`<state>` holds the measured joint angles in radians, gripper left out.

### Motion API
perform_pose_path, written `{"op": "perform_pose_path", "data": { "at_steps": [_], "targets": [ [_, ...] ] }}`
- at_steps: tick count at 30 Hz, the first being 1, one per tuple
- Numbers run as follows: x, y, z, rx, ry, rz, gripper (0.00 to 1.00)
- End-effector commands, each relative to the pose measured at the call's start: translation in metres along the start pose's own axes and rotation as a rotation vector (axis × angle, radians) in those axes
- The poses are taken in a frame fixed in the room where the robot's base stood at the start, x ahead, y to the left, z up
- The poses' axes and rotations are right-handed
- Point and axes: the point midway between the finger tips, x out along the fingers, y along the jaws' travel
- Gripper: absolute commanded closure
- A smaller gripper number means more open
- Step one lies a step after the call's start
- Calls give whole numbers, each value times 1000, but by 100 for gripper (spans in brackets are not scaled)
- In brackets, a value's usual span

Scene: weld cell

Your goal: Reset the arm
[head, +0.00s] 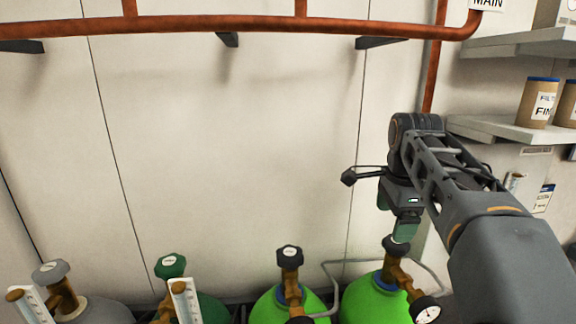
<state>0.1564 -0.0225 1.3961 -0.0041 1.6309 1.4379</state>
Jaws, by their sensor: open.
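My arm comes in from the lower right and bends down at its far end in the head view. My gripper (405,226) hangs at that end, pointing down, small and partly hidden by my own arm links. It is open, and I see nothing held in it. In the picture it lies just above the black valve knob of the rightmost green cylinder (372,302). I cannot tell how much space separates them.
Another bright green cylinder (268,306), a dark green one (212,308) and a grey one (100,310) stand along the wall. A copper pipe (200,25) runs above. Shelves (500,128) with labelled tubs (538,102) are at right. The middle wall is clear.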

Motion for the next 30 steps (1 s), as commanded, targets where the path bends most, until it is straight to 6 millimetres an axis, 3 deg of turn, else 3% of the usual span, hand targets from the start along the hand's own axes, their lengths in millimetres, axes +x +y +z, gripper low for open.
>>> {"op": "perform_pose_path", "data": {
  "at_steps": [1, 9, 15, 21, 30],
  "targets": [
    [17, 17, 9, -152, 2, -28, 12],
    [105, 94, 41, -949, 74, -168, 12],
    [154, 132, 53, -1306, 140, -222, 12],
    [183, 155, 58, -1511, 188, -248, 12],
    [191, 161, 61, -1569, 203, -253, 12]
  ]
}}
